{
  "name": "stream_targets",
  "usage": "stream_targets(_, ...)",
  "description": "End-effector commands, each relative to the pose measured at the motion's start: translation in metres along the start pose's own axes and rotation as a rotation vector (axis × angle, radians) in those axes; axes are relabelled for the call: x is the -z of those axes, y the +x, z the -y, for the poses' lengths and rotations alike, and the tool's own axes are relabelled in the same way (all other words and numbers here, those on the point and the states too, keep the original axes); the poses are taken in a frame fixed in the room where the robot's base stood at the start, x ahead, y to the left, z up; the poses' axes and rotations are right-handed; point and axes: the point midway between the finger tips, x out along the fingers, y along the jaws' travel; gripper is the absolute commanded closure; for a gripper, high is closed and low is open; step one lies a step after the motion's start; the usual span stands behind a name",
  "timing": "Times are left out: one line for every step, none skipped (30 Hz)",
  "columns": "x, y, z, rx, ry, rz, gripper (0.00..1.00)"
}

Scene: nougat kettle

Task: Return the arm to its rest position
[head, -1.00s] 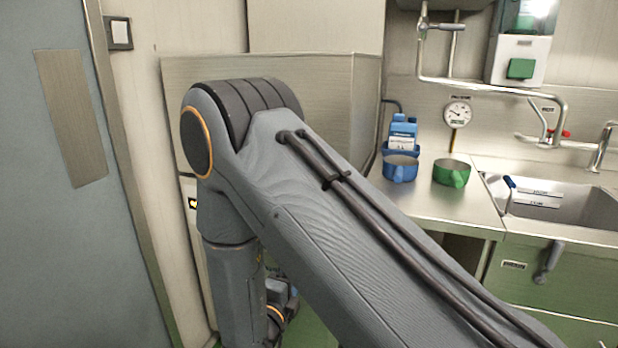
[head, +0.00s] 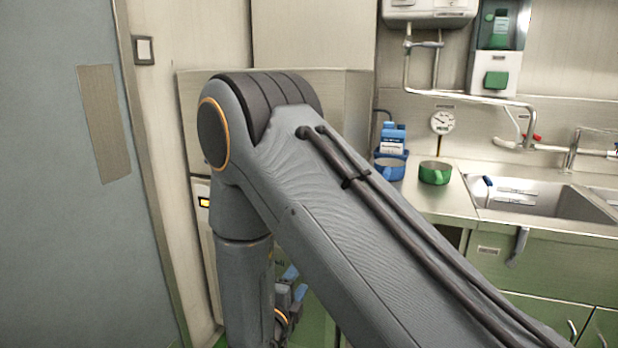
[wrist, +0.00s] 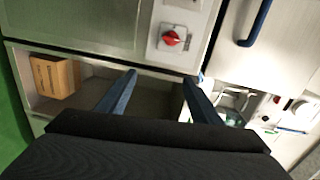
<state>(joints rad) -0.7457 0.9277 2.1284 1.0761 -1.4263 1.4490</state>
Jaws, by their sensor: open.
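My arm fills the middle of the head view, with its elbow raised and the forearm folded downward. My gripper (wrist: 157,92) shows in the wrist view as two blue fingers standing well apart, with nothing between them. It is open and empty. Beyond the fingers is an open, low shelf space below a metal cabinet front.
A sink (head: 540,200) is at right, a grey door (head: 75,200) at left. The wrist view shows a cardboard box (wrist: 54,76) and red knob (wrist: 171,38).

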Motion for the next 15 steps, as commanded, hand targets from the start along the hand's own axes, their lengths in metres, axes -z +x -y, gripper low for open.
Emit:
stream_targets(0.001,0.004,0.003,-0.022,-0.013,0.007,0.41)
stream_targets(0.002,0.006,0.003,-0.036,-0.022,0.012,0.41)
stream_targets(0.002,0.009,0.004,-0.058,-0.038,0.022,0.41)
stream_targets(0.003,0.011,0.004,-0.076,-0.049,0.029,0.41)
stream_targets(0.004,0.013,0.005,-0.094,-0.064,0.037,0.41)
stream_targets(0.004,0.015,0.006,-0.119,-0.082,0.051,0.41)
stream_targets(0.005,0.018,0.006,-0.139,-0.098,0.06,0.41)
stream_targets(0.006,0.019,0.007,-0.159,-0.115,0.073,0.41)
stream_targets(0.008,0.022,0.008,-0.188,-0.139,0.09,0.41)
stream_targets(0.009,0.023,0.009,-0.211,-0.158,0.105,0.41)
stream_targets(0.01,0.024,0.01,-0.235,-0.179,0.121,0.41)
stream_targets(0.013,0.026,0.012,-0.268,-0.21,0.146,0.41)
stream_targets(0.015,0.027,0.013,-0.295,-0.238,0.169,0.41)
stream_targets(0.018,0.027,0.015,-0.323,-0.268,0.193,0.41)
stream_targets(0.022,0.027,0.018,-0.363,-0.314,0.231,0.41)
